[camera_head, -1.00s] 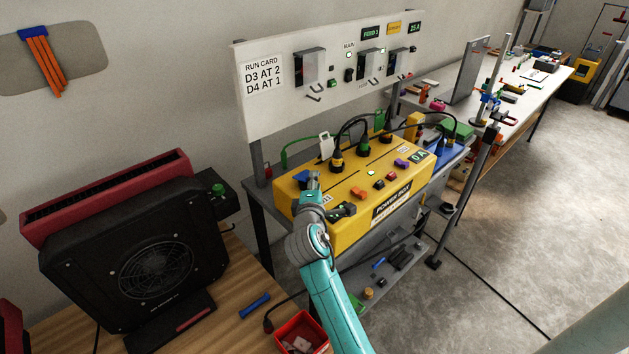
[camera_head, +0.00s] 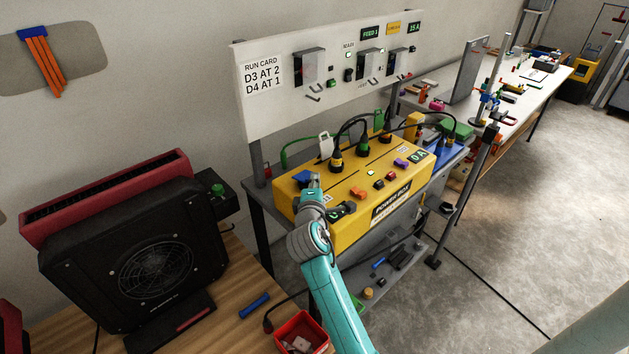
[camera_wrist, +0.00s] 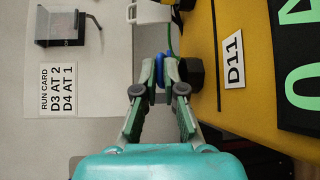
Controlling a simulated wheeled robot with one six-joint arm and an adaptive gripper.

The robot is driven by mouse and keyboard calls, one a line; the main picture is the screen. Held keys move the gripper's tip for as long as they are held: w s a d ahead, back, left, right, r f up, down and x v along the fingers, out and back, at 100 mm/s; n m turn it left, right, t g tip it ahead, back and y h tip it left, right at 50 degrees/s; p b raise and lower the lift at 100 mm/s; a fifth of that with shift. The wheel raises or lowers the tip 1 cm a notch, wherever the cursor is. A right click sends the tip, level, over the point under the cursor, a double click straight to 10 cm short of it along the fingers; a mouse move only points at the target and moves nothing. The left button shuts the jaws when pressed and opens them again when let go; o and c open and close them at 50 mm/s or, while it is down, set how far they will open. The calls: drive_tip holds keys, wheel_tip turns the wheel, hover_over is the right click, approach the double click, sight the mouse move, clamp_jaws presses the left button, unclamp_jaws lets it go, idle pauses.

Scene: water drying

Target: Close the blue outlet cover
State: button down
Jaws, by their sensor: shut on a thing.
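The blue outlet cover (camera_head: 303,177) is at the left end of the yellow power box (camera_head: 352,237). In the wrist view, the blue cover (camera_wrist: 160,69) shows as a narrow strip between my fingertips. My gripper (camera_head: 315,181) is shut on it, beside a black outlet (camera_wrist: 190,73) on the box's top. The cover looks raised from the box; its exact angle is unclear. The wrist view (camera_wrist: 159,74) shows both fingers close together around the blue part. The fingers hide much of the cover and its hinge.
A white panel (camera_head: 300,113) with a run card stands behind the box. Black plugs with cables (camera_head: 336,158) rise from the box right of my gripper. A white tag (camera_head: 325,144) stands behind it. A black fan unit (camera_head: 150,262) stands at the left.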

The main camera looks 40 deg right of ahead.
drive_tip(key=shift+s+f, duration=0.25)
drive_tip(key=shift+f, duration=0.7)
drive_tip(key=c, duration=1.3)
unclamp_jaws()
drive_tip(key=shift+a, duration=0.1)
drive_tip(key=v, duration=1.2)
